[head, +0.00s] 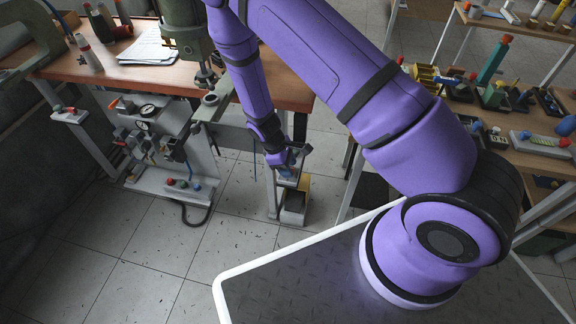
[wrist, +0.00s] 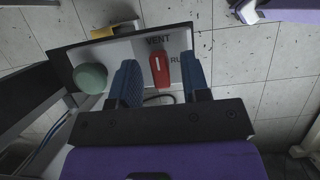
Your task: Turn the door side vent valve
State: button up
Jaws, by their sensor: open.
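In the wrist view, a red valve handle (wrist: 160,70) stands on a pale panel plate (wrist: 119,51) with a dark border. The word VENT shows above the handle, and letters beginning RU show to its right, partly hidden. My gripper (wrist: 158,62) is open, with one blue finger on each side of the red handle. I cannot tell whether either finger touches it. In the head view, my gripper (head: 284,160) is low by a small stand (head: 273,195) beside the bench; the handle is not clear there.
A green knob (wrist: 90,78) sits left of the handle. A yellow-edged box (head: 297,200) is at the stand's foot. To the left stands another pneumatic panel with gauges (head: 148,110) and a button box (head: 190,186). A wooden bench (head: 90,70) is behind; tiled floor (head: 130,260) is open in front.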

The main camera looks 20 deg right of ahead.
grip_shut()
jog(key=shift+m, duration=0.3)
jog(key=m+y, duration=0.1)
jog(key=m, duration=0.1)
jog(key=m+g, duration=0.1)
jog(key=m, duration=0.1)
jog(key=shift+w+d+m+y, duration=0.1)
jog(key=shift+m+y, duration=0.2)
jog(key=shift+y, duration=0.1)
jog(key=m, duration=0.2)
jog(key=m+y, duration=0.1)
jog(key=m, duration=0.1)
jog(key=shift+d+g+y, duration=0.1)
jog(key=shift+g+y, duration=0.2)
jog(key=m, duration=0.2)
jog(key=m+y, duration=0.1)
jog(key=m, duration=0.1)
jog(key=shift+m+y, duration=0.3)
jog(key=shift+m, duration=0.1)
jog(key=shift+m+t+y, duration=0.4)
jog(key=shift+m+y, duration=0.3)
jog(key=shift+m, duration=1.2)
